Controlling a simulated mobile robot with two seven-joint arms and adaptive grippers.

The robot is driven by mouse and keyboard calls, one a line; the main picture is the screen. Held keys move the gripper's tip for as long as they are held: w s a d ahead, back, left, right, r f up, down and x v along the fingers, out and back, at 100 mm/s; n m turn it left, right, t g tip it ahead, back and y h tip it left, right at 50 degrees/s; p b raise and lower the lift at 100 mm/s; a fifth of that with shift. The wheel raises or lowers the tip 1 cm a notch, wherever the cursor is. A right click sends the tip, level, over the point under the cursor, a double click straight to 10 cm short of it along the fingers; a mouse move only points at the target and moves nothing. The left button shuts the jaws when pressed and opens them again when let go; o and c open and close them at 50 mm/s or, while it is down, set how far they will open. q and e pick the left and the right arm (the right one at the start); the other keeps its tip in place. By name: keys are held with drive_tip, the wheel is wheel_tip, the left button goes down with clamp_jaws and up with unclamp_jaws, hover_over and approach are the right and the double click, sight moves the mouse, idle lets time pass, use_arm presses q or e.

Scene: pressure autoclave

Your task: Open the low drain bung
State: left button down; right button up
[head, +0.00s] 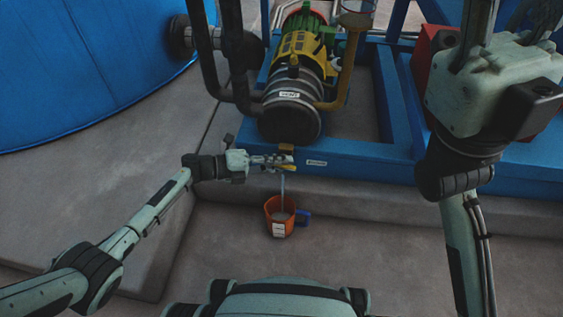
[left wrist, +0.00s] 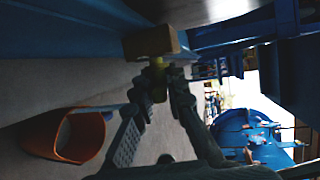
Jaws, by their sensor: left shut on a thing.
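The low drain bung is a small yellow piece (head: 291,167) under a brass-coloured block (head: 286,148) on the front of the blue frame. My left gripper (head: 280,162) is at it, fingers closed around the yellow piece. The left wrist view shows the yellow piece (left wrist: 158,80) between the fingertips, just below the brass block (left wrist: 151,42). A thin pale stream (head: 282,185) falls from below the fitting into an orange bucket (head: 280,215) with a blue handle. My right gripper (head: 508,20) is raised at the upper right; its fingertips are cut off by the picture edge.
A pump with a yellow and green motor (head: 303,50) sits on the blue frame (head: 350,162) behind the fitting. Dark pipes (head: 240,60) run beside it. A large blue tank (head: 85,65) stands at the left. The concrete floor (head: 370,255) in front is clear.

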use_arm(q)
drive_tip(key=c, duration=1.5)
unclamp_jaws()
drive_tip(key=shift+c, duration=0.2)
drive_tip(key=shift+a, duration=0.1)
drive_tip(key=v, duration=1.2)
drive_tip(key=shift+s, duration=0.1)
